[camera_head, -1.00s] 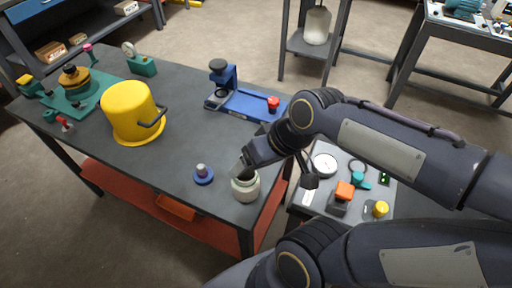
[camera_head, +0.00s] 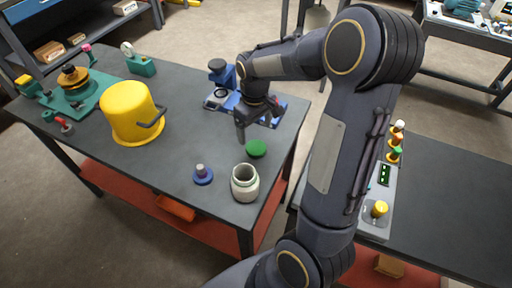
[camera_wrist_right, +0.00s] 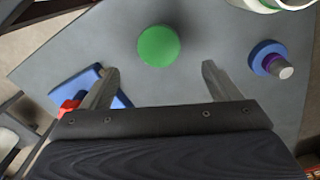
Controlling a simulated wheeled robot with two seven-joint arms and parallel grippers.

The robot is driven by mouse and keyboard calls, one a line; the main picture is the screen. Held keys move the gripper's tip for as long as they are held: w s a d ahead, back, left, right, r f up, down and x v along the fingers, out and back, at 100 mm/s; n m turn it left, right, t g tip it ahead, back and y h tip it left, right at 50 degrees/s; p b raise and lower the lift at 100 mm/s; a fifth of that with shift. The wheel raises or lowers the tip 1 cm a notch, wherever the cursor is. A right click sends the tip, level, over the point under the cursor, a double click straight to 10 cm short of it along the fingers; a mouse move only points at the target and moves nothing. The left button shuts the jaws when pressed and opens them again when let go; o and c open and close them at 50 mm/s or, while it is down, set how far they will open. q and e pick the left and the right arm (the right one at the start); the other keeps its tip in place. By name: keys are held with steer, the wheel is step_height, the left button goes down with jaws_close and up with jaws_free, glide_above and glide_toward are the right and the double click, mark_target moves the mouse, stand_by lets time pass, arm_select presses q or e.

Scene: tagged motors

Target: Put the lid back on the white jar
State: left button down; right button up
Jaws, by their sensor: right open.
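The white jar (camera_head: 245,184) stands upright on the dark table near its front right corner, its mouth open and uncovered. A round green lid (camera_head: 257,148) lies flat on the table just behind the jar. My right gripper (camera_head: 256,130) is above the table behind the lid, pointing down. In the right wrist view its fingers (camera_wrist_right: 160,66) are spread wide with nothing between them. The green lid (camera_wrist_right: 158,46) shows just beyond the fingertips, roughly centred between them. Only part of the jar (camera_wrist_right: 292,3) shows at the top right there. My left gripper is not in view.
A small blue-based part with a grey knob (camera_head: 202,175) stands left of the jar. A yellow bucket (camera_head: 128,112) is farther left. A blue fixture (camera_head: 222,88) stands behind my right gripper. The table between bucket and lid is clear.

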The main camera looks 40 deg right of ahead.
mark_target(256, 147)
steer(key=shift+f, duration=1.25)
step_height(256, 147, down, 5)
steer(key=shift+d+f, duration=0.1)
steer(key=shift+c, duration=0.4)
steer(key=c, duration=0.9)
